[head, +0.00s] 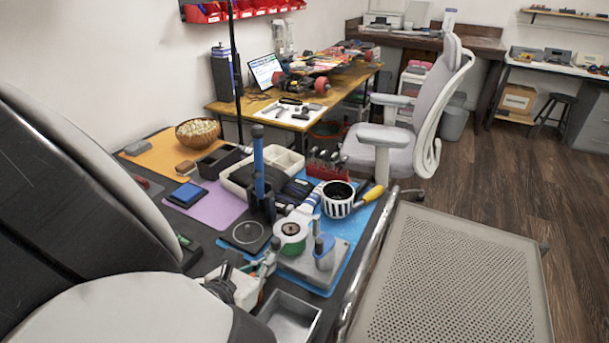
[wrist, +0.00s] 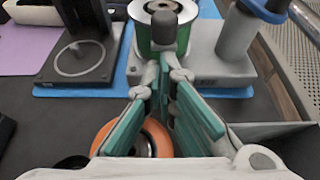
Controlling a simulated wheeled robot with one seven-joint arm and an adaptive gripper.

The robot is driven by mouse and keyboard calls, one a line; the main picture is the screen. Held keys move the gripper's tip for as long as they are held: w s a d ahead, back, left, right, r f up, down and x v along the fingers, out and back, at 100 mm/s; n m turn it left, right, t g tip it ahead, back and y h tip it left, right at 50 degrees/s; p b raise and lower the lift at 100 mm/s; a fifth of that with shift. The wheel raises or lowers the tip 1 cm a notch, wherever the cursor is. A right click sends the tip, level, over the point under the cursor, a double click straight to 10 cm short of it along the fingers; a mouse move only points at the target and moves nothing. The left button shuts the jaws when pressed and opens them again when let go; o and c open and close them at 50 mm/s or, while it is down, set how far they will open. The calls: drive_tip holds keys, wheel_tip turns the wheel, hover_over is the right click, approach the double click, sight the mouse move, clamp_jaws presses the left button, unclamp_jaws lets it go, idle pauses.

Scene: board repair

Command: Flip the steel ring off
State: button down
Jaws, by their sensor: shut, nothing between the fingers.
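A thin pale ring outline (wrist: 80,58) lies on the flat black base (wrist: 62,76) of a stand at the upper left of the wrist view. The ring also shows in the head view (head: 248,232), below the blue-topped column. It is the closest match to the steel ring, but I cannot tell its material or whether it is loose. My gripper (wrist: 165,68) has teal finger pads that meet at the tips, shut and empty. It is to the right of the ring and apart from it. In the head view my gripper (head: 269,262) is near the green spool, partly hidden by my arm.
A green and white spool (wrist: 162,30) and a grey plate (wrist: 215,68) are just beyond my fingertips, with a dark rounded knob (wrist: 172,32) in front of the spool. An orange ring-shaped item (wrist: 158,138) lies below my fingers. A metal tray (head: 290,318) is at the front edge.

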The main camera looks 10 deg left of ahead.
drive_tip(key=shift+r+g+p, duration=0.4)
drive_tip(key=shift+r+p, duration=0.5)
drive_tip(key=shift+p, duration=0.1)
drive_tip(key=w+r+g+y+p, duration=0.1)
drive_tip(key=r+g+p, duration=0.1)
drive_tip(key=r+p, duration=0.1)
drive_tip(key=w+r+g+y+p, duration=0.1)
drive_tip(key=r+g+p, duration=0.1)
drive_tip(key=p, duration=0.3)
drive_tip(key=d+r+g+p, duration=0.1)
drive_tip(key=r+g+p, duration=0.1)
drive_tip(key=r+p, duration=0.2)
drive_tip(key=shift+w+d+g+y, duration=0.1)
drive_tip(key=shift+w+g+y, duration=0.3)
drive_tip(key=shift+w+d+r+g+p, duration=0.15)
drive_tip(key=shift+w+r+g+p, duration=0.2)
drive_tip(key=shift+w+r+g, duration=0.3)
drive_tip(key=w+d+r+g+y+b, duration=0.1)
drive_tip(key=w+r+g+b, duration=0.1)
drive_tip(key=w+b, duration=0.3)
drive_tip(key=w+d+r+g+y+b, duration=0.1)
drive_tip(key=w+d+r+g+b, duration=0.1)
drive_tip(key=w+g+b, duration=0.2)
drive_tip(key=shift+w+d+r+y+b, duration=0.3)
drive_tip(key=shift+w+b, duration=0.2)
drive_tip(key=shift+w, duration=0.25)
